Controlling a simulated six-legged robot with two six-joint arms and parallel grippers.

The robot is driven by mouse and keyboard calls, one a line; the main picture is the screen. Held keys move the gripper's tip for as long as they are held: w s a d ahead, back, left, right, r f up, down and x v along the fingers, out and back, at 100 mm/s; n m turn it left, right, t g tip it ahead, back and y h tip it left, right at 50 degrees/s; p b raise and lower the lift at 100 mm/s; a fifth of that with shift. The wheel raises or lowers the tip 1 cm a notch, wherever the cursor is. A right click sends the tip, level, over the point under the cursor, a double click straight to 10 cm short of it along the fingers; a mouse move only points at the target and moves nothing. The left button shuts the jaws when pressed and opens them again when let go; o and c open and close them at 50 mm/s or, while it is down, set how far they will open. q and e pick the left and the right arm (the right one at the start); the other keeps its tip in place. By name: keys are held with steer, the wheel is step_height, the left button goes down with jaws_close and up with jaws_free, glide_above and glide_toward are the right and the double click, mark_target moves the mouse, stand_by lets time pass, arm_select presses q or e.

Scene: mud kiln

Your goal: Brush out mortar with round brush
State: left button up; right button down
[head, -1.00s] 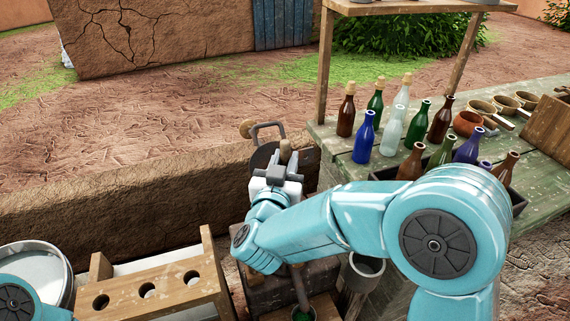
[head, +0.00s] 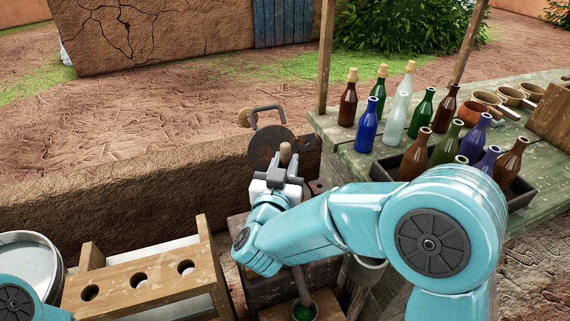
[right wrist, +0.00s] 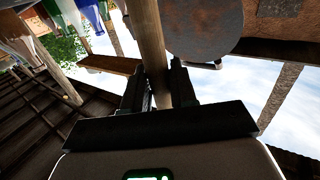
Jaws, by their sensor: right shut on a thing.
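My right gripper (head: 286,178) is shut on a light wooden round handle (head: 285,152), whose rounded top stands out above the jaws. In the right wrist view the handle (right wrist: 151,42) runs between the two dark fingers. Its brush end cannot be made out. At the bottom edge of the head view a small cup, seemingly the mortar (head: 316,312), holds green stuff (head: 302,313). A greyish stick (head: 301,284) slants down into it; my arm hides whether it belongs to the held handle. My left gripper is out of view; only part of that arm shows bottom left.
A wooden rack with holes (head: 200,282) and a pale round basin (head: 27,262) are at lower left. A dark disc with a handle (head: 268,142) is behind my gripper. Bottles, a dark crate (head: 521,191) and small pans crowd the green table (head: 345,160) at right.

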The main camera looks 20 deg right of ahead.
step_height(320, 180, up, 6)
steer(key=p, duration=0.4)
steer(key=shift+r, duration=0.1)
step_height(320, 180, down, 7)
steer(key=b, duration=0.6)
step_height(320, 180, up, 19)
steer(key=p, duration=1.6)
glide_above(285, 145)
steer(key=shift+r, duration=0.2)
